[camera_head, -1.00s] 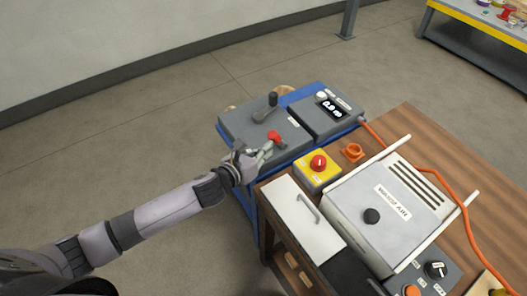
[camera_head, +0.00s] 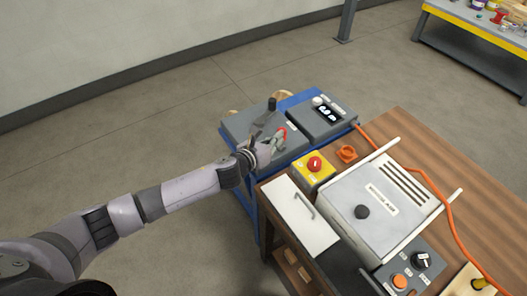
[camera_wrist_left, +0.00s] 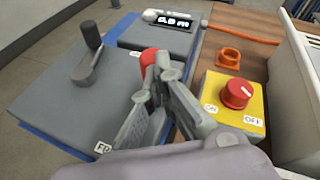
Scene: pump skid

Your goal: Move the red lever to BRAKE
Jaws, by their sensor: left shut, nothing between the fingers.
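The red lever's knob (camera_head: 283,133) shows at the right side of the grey winch-like box (camera_head: 236,124). In the left wrist view, the red knob (camera_wrist_left: 149,60) is partly hidden behind my fingers. My left gripper (camera_head: 277,142) is shut with nothing between its fingers. Its fingertips (camera_wrist_left: 162,68) are right beside the knob and overlap it in view; contact is unclear. The lever's shaft is hidden. A white label (camera_wrist_left: 103,148) on the box's near edge is partly covered, and I cannot read BRAKE anywhere. My right gripper is out of view.
A dark crank handle (camera_head: 265,120) stands on the same box, left of the knob. A display unit (camera_head: 322,114) is behind. A white-grey cabinet (camera_head: 375,205) stands nearer.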

